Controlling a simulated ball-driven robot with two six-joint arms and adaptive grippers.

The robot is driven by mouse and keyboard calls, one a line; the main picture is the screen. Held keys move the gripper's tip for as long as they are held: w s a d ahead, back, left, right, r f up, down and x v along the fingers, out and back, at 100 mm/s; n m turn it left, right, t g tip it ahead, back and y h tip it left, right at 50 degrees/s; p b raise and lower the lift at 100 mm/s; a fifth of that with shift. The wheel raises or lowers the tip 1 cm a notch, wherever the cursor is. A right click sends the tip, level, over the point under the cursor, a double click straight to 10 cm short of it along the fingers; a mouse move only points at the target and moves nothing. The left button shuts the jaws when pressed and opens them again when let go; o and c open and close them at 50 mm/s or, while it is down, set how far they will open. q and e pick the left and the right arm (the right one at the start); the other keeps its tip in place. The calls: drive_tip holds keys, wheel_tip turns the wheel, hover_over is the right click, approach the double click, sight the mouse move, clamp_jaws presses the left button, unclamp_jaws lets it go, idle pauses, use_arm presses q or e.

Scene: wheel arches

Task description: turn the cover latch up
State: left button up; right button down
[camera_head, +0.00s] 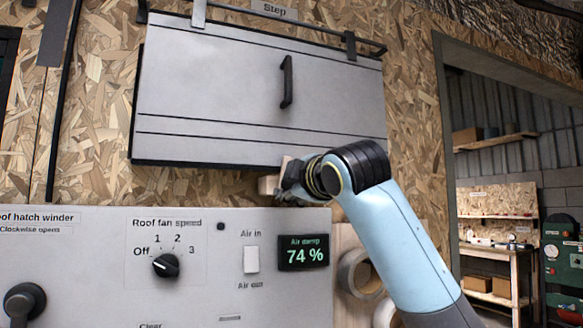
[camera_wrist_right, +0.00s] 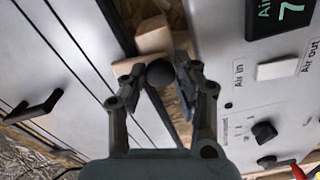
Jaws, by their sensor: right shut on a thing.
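A light wooden piece (camera_head: 268,185), which looks like the latch, sits under the lower edge of the grey cover panel (camera_head: 220,85). In the right wrist view the wooden piece (camera_wrist_right: 153,38) shows beyond a round black knob (camera_wrist_right: 159,74). My right gripper (camera_head: 290,178) is at the cover's lower edge, with its arm coming from the lower right. In the wrist view its two fingers (camera_wrist_right: 160,80) are closed on the black knob from both sides. The gripper hides part of the latch in the head view. My left gripper is not in view.
A black handle (camera_head: 286,82) sticks out of the cover. Below is a control panel (camera_head: 100,245) with a fan speed knob (camera_head: 166,265), a white switch (camera_head: 251,260) and a display (camera_head: 303,253) reading 74 %. A roll of tape (camera_head: 358,273) is beside my right arm.

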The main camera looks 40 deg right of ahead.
drive_tip(key=shift+n+p, duration=0.8)
drive_tip(key=shift+n, duration=0.1)
drive_tip(key=shift+f, duration=0.1)
drive_tip(key=c, duration=1)
unclamp_jaws()
drive_tip(key=v, duration=0.7)
drive_tip(key=shift+s, duration=0.2)
